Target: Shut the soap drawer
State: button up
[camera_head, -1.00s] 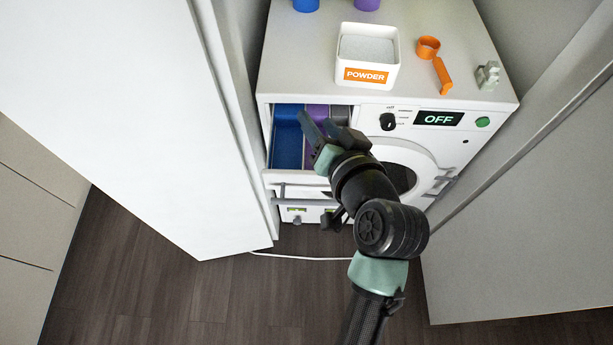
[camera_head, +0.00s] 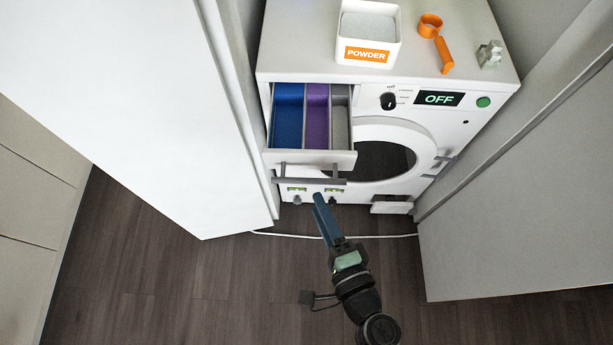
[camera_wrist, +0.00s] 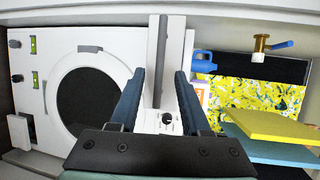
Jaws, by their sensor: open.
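The soap drawer (camera_head: 308,158) stands pulled out at the upper left of the washer (camera_head: 465,135) in the head view. Its blue, purple and grey compartments show from above, and a grey bar handle (camera_head: 309,181) runs along its front. My gripper (camera_head: 321,200) is in front of and below the drawer in that view, apart from it and empty. In the wrist view my gripper (camera_wrist: 159,80) has its two dark blue fingers spread wide. A pale upright panel (camera_wrist: 177,55), likely part of the drawer, shows beyond and between them.
The powder box (camera_head: 368,28), an orange scoop (camera_head: 436,45) and a small grey-green item (camera_head: 489,55) stand on the washer. The washer's dial (camera_head: 388,101) is right of the drawer. White panels (camera_head: 130,100) flank both sides. A white cable (camera_head: 370,236) crosses the dark floor.

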aim_at(307, 180)
jog(key=x, duration=0.7)
jog(key=shift+w+a+f, duration=0.1)
jog(key=shift+w, duration=0.2)
grip_shut()
dwell(1.0)
